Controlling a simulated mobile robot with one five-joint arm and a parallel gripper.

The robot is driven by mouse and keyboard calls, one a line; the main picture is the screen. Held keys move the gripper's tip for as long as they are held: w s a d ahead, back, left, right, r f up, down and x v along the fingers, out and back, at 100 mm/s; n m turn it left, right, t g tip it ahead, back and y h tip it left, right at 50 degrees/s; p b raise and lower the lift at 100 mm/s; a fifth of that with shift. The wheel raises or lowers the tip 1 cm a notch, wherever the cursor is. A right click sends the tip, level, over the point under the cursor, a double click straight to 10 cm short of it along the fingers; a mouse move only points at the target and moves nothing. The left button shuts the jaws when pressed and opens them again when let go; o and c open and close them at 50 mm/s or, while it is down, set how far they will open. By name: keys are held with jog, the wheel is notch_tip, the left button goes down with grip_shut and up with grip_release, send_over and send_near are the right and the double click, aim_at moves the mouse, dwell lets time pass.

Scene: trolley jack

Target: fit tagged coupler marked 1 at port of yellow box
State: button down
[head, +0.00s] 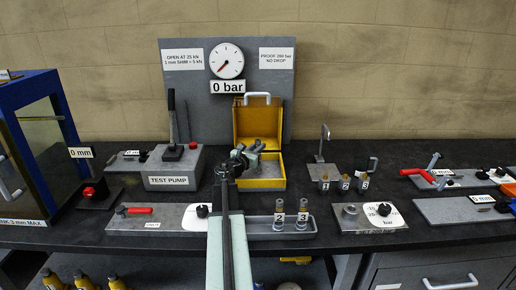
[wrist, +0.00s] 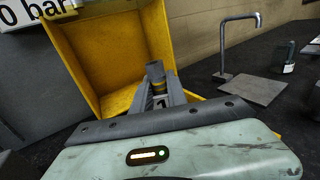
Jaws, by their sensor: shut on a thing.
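The yellow box (head: 270,183) stands open at the back middle with its lid (head: 257,122) raised. Its yellow walls fill the left of the wrist view (wrist: 100,50). My gripper (head: 240,157) is at the box's front left. In the wrist view my gripper (wrist: 160,95) is shut on a dark coupler (wrist: 155,72) with a yellow band and a tag that seems to read 1. The coupler stands roughly upright in the jaws, in front of the box's yellow inside. Its lower end and the port are hidden, so I cannot tell whether they touch.
Couplers tagged 2 (head: 279,216) and 3 (head: 302,215) stand in the grey front tray (head: 262,232). A plate with a bent rod (head: 323,168) and small tagged pieces (head: 345,183) are right of the box. The test pump (head: 172,167) stands left. The gauge reads 0 bar.

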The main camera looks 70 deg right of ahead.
jog(key=shift+f+b, duration=0.8)
jog(key=shift+f, duration=0.1)
jog(key=c, duration=1.2)
grip_release()
jog(key=shift+c, duration=0.2)
jog(key=w+a, duration=0.1)
jog(key=a, duration=0.6)
jog(key=shift+a, duration=0.35)
jog(key=shift+r, duration=0.15)
